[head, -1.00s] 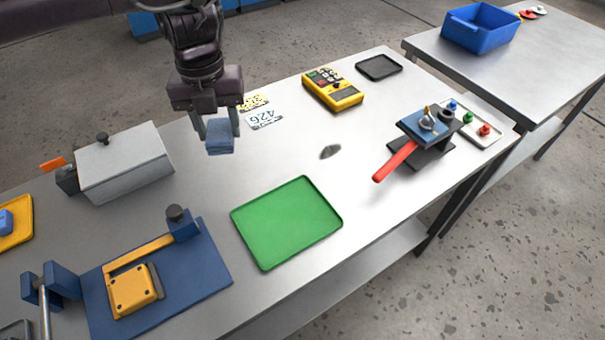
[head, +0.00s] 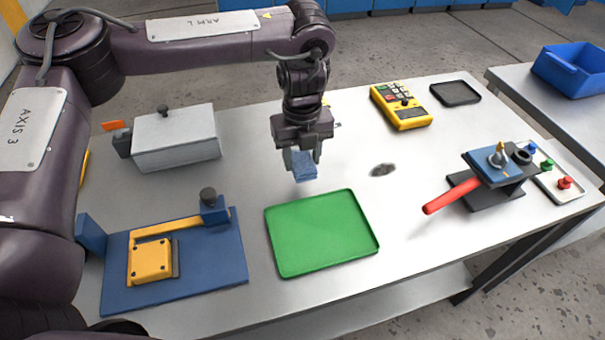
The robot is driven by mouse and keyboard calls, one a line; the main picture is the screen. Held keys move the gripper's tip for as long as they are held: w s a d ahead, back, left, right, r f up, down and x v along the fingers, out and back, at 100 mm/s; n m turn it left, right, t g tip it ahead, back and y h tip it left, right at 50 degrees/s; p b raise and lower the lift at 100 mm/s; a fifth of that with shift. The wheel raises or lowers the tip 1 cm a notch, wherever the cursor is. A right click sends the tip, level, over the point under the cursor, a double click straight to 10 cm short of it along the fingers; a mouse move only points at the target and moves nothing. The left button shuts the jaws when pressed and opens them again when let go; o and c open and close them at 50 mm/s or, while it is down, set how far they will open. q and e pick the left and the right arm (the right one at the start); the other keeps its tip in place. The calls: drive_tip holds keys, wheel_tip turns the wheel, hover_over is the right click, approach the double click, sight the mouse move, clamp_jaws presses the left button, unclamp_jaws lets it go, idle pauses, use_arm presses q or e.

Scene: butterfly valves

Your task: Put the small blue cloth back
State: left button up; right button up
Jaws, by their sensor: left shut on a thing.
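The small blue cloth (head: 305,169) is pinched in my left gripper (head: 302,158), which is shut on it. They hang above the grey table (head: 350,150), behind the green tray (head: 322,232) and left of a dark smudge (head: 383,170) on the table top. The cloth looks apart from the table, but the exact gap is hard to tell. My right gripper is not in view.
A grey lidded box (head: 176,140) stands at left. A blue board with a yellow clamp (head: 152,258) is front left. A yellow meter (head: 401,107), black tray (head: 455,93) and red-handled valve (head: 490,175) are at right. The green tray is empty.

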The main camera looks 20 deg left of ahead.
sight(302, 172)
use_arm(q)
drive_tip(key=shift+f, duration=2.55)
drive_tip(key=shift+f, duration=0.15)
drive_tip(key=o, duration=1)
drive_tip(key=shift+c, duration=0.2)
wheel_tip(302, 172, up, 12)
drive_tip(key=shift+r+p, duration=0.2)
drive_tip(key=shift+p, duration=0.25)
